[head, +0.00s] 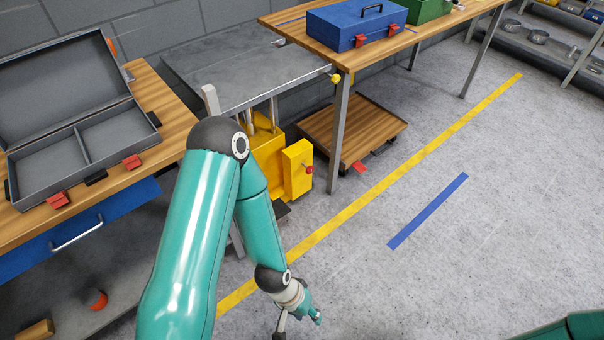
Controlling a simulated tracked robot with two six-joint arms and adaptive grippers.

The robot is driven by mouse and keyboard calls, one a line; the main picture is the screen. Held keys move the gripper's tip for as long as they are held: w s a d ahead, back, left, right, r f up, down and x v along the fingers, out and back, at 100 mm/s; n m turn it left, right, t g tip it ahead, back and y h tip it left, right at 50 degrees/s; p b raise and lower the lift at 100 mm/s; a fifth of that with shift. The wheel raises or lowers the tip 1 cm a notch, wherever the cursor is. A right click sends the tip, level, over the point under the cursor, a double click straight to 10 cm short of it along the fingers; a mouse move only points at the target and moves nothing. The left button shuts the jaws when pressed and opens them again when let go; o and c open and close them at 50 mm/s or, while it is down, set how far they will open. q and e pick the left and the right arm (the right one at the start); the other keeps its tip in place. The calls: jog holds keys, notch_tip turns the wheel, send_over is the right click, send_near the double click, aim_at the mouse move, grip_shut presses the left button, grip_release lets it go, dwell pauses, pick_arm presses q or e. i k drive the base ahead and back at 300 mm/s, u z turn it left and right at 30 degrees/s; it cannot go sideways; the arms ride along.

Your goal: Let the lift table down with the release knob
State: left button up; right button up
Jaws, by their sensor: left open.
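The lift table has a grey top (235,72) between the two wooden benches, raised close to bench height. Below it are bright cylinder rods and a yellow body (266,150). A yellow knob (336,78) sits at the right end of the top's front edge. My left gripper (298,326) is open and empty at the bottom edge, over the floor and well in front of the yellow box. It is partly cut off. My right gripper is out of view.
An open grey case (85,150) lies on the left bench (165,115). A blue toolbox (350,25) and a green box (428,10) stand on the right bench (350,60). A wooden dolly (372,125) is under it. The floor at the right is clear.

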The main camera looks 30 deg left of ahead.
aim_at(310, 169)
jog(key=u, duration=0.1)
jog(key=i, duration=1)
jog(key=z, duration=0.05)
